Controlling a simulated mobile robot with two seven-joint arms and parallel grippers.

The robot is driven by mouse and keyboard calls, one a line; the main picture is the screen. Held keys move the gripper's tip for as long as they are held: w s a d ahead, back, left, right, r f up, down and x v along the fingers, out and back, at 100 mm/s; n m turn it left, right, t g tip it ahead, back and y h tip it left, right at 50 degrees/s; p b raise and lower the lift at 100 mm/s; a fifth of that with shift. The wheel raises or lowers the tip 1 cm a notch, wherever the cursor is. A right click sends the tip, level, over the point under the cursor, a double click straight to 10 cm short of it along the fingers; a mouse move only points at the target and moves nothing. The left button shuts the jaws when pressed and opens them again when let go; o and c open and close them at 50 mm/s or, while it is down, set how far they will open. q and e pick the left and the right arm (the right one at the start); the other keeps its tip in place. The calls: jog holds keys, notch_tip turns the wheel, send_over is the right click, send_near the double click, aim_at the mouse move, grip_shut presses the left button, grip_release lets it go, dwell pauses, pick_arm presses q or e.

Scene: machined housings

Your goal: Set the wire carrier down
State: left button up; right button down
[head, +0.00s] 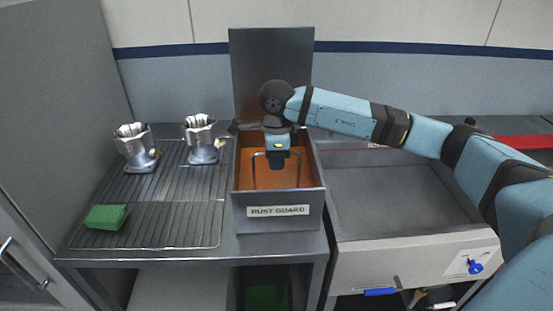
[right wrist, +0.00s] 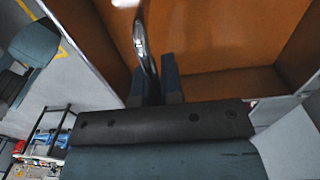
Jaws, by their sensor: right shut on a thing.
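My right gripper (head: 277,163) points down into the open box labelled RUST GUARD (head: 278,224), which has an orange-brown interior. It is shut on the wire carrier (head: 255,171), whose thin metal frame shows beside the fingers inside the box. In the right wrist view the carrier's bright metal wire (right wrist: 141,42) runs between the two dark fingers (right wrist: 157,84). The carrier's lower part is hidden, so I cannot tell whether it touches the bottom. My left gripper is not in view.
Two metal housings (head: 134,143) (head: 200,135) stand on the slatted rack (head: 176,222) at left, with a green block (head: 106,217) at its front. The box's raised grey lid (head: 271,76) stands behind. A grey basin (head: 395,195) lies to the right.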

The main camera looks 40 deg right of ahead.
jog(key=c, duration=1.3)
grip_release()
jog(key=shift+f, duration=0.1)
jog(key=shift+o, duration=0.2)
notch_tip(320, 180, up, 12)
jog(key=shift+r+b, duration=0.2)
jog(key=shift+b, duration=0.25)
